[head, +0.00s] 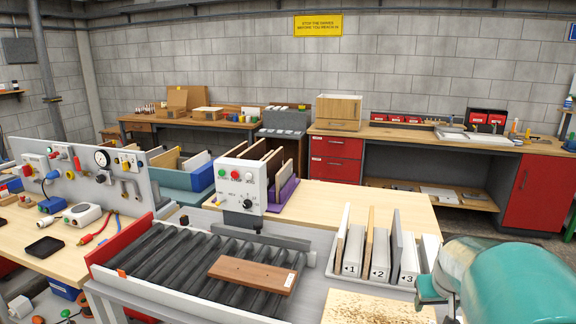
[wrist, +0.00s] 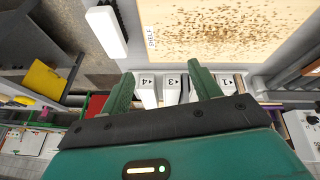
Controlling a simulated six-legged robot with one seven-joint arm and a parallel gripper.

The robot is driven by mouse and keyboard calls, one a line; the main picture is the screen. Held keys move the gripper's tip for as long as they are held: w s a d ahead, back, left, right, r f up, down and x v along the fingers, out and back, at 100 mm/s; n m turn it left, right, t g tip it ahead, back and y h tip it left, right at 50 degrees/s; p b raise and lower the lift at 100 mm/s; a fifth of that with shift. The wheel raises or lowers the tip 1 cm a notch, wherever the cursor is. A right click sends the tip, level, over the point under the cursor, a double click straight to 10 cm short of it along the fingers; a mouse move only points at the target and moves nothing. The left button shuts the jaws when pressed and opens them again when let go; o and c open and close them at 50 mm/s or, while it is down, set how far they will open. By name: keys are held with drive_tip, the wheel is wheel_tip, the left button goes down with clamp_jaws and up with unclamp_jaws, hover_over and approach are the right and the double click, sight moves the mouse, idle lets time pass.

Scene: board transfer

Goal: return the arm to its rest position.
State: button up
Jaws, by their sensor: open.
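My gripper (wrist: 163,84) shows in the wrist view with its two green fingers apart. Nothing is held between them. Beyond the fingertips are the white numbered blocks of a rack (wrist: 172,88), apart from the fingers as far as I can tell. In the head view my teal arm fills the lower right corner, and the gripper itself is out of that view. The rack (head: 409,262) stands left of my arm, with several thin upright boards between its numbered blocks. A brown board (head: 253,274) with a white label lies flat on the black rollers.
A roller conveyor (head: 180,255) with a red end and a control box (head: 241,186) stands at left centre. A speckled panel (head: 375,308) lies at the front; it carries a SHELF label in the wrist view (wrist: 215,25). Benches (head: 440,135) line the back wall.

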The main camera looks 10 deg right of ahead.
drive_tip(key=w+a+r+n+t, duration=0.15)
drive_tip(key=a+r, duration=0.25)
drive_tip(key=a, duration=0.5)
drive_tip(key=s+a+r+n+y, duration=0.1)
drive_tip(key=s+a, duration=0.4)
drive_tip(key=a, duration=0.5)
drive_tip(key=s+a+r+n+y, duration=0.1)
drive_tip(key=s+a, duration=0.4)
drive_tip(key=a, duration=0.5)
drive_tip(key=shift+s+a+y, duration=0.35)
drive_tip(key=shift+a+y, duration=0.05)
drive_tip(key=shift+y, duration=0.2)
drive_tip(key=shift+n, duration=0.25)
drive_tip(key=c, duration=0.6)
drive_tip(key=shift+o, duration=0.2)
drive_tip(key=shift+d, duration=0.15)
